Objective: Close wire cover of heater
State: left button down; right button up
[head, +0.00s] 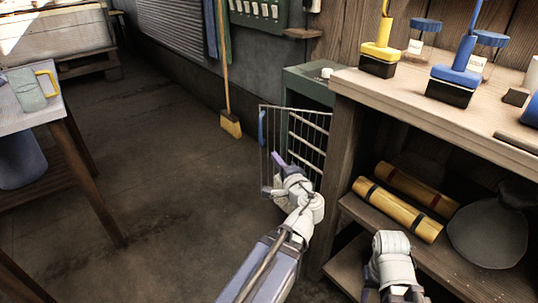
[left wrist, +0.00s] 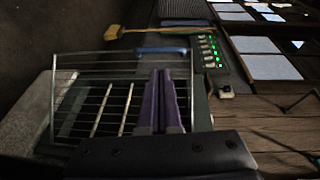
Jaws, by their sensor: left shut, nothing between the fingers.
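The green heater (head: 306,86) stands on the floor beside the wooden workbench in the head view. Its wire cover (head: 264,150) is a thin metal frame with wires and a blue handle (head: 262,127) on its left edge. The cover stands out from the heater at an angle, open. Pale bars show at the heater's front behind it. My left gripper (head: 278,162) has its purple fingers shut and empty, by the cover's lower part; contact is unclear. In the left wrist view the shut fingers (left wrist: 162,100) overlap the wire cover (left wrist: 80,58), with the blue handle (left wrist: 160,50) beyond.
The workbench (head: 440,100) with shelves is close on the right, holding yellow rolls (head: 400,208) and a grey sack (head: 488,235). A broom (head: 231,125) leans against the wall behind. A table (head: 75,115) stands at left. The floor between is clear.

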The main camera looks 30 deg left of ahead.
pick_arm(q)
jog(key=shift+w+a+f+m+t+b, duration=0.1)
jog(key=shift+w+f+m+t+b, duration=0.4)
jog(key=shift+f+b, duration=0.2)
pick_arm(e)
notch_tip(320, 180, down, 3)
jog(key=shift+w+d+r, duration=0.1)
jog(key=shift+w, duration=0.05)
pick_arm(q)
send_near(261, 133)
jog(key=x, duration=0.7)
